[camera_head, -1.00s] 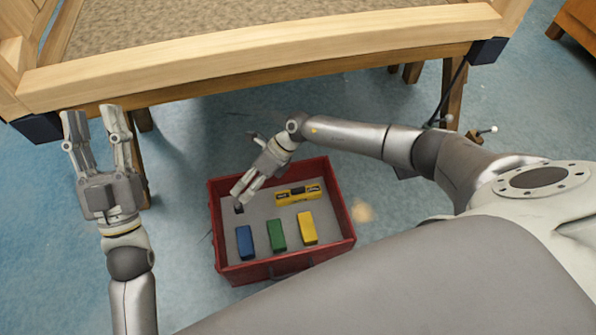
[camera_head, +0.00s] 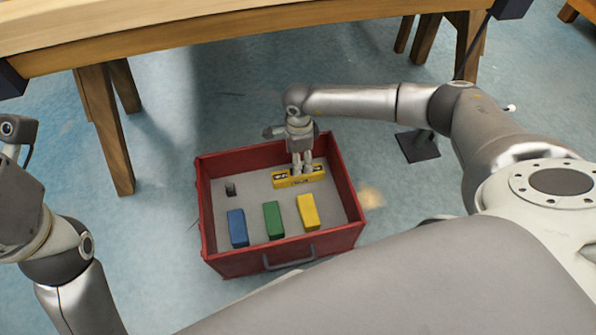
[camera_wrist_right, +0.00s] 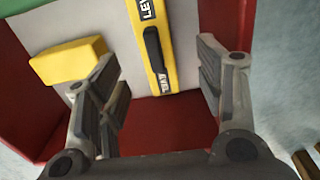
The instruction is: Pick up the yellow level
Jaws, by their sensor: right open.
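The yellow level (camera_head: 298,177) lies in the red drawer-like box (camera_head: 325,239), toward its far right part. It has black markings and also shows in the right wrist view (camera_wrist_right: 152,45), running between my fingers' directions. My right gripper (camera_head: 302,168) is right above the level, fingers pointing down, in front of part of it. In the right wrist view the right gripper (camera_wrist_right: 160,85) is open, its fingers apart on either side of the level. I cannot tell whether they touch it. My left arm shows at the left edge; its fingertips are not in view.
A blue block (camera_head: 237,228), a green block (camera_head: 273,220) and a yellow block (camera_head: 307,212) lie in the near part of the box. A small dark item (camera_head: 230,188) is at its left. A wooden table (camera_head: 200,35) stands behind, with blue floor (camera_head: 170,165) around.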

